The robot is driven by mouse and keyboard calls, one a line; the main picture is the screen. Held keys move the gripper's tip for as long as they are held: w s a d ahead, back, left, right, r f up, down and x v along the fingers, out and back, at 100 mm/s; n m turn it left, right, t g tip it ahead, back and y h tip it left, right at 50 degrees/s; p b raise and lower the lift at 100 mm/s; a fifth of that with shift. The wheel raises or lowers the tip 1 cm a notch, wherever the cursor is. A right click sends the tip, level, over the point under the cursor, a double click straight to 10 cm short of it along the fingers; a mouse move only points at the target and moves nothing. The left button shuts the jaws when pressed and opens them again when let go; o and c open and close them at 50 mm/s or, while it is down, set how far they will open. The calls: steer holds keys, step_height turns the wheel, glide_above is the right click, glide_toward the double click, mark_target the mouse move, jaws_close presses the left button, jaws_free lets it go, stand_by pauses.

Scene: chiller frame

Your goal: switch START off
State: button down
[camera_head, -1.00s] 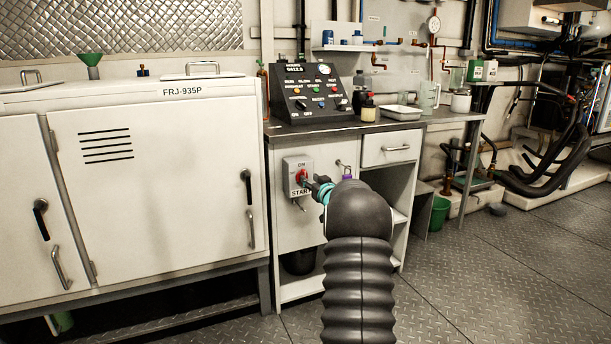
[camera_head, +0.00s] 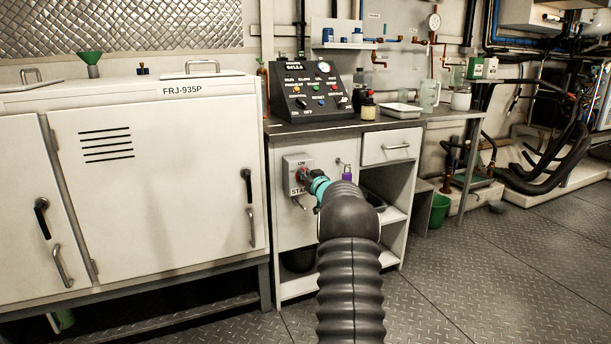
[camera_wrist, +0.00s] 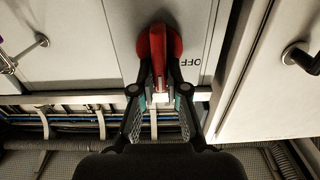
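The START switch (camera_head: 297,174) is a grey box on the front of the white cabinet, marked ON at the top and START below. In the wrist view its red handle (camera_wrist: 158,58) stands upright in the picture, with the word OFF to its right. My gripper (camera_wrist: 160,66) has one dark finger on each side of the handle; the fingers are close together and appear shut on it. In the head view my gripper (camera_head: 309,178) is at the switch's face and hides part of the handle. Which mark the handle points at is not clear.
A purple padlock (camera_head: 347,173) hangs just right of the switch. The control panel (camera_head: 312,92) stands on the bench above. The large white FRJ-935P cabinet (camera_head: 160,180) is close on the left. Open floor (camera_head: 470,270) lies to the right.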

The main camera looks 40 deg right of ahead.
steer(key=shift+n+b, duration=0.35)
steer(key=shift+n, duration=0.05)
steer(key=n+b, duration=0.4)
steer(key=n, duration=0.1)
steer(key=a+f+n+b, duration=0.1)
steer(key=n+b, duration=0.3)
steer(key=n, duration=0.2)
steer(key=f+n+b, duration=0.1)
steer(key=n+b, duration=0.3)
steer(key=n, duration=0.2)
steer(key=shift+w+a, duration=0.2)
steer(key=shift+a, duration=0.15)
stand_by(0.4)
steer(key=c, duration=1.2)
jaws_free()
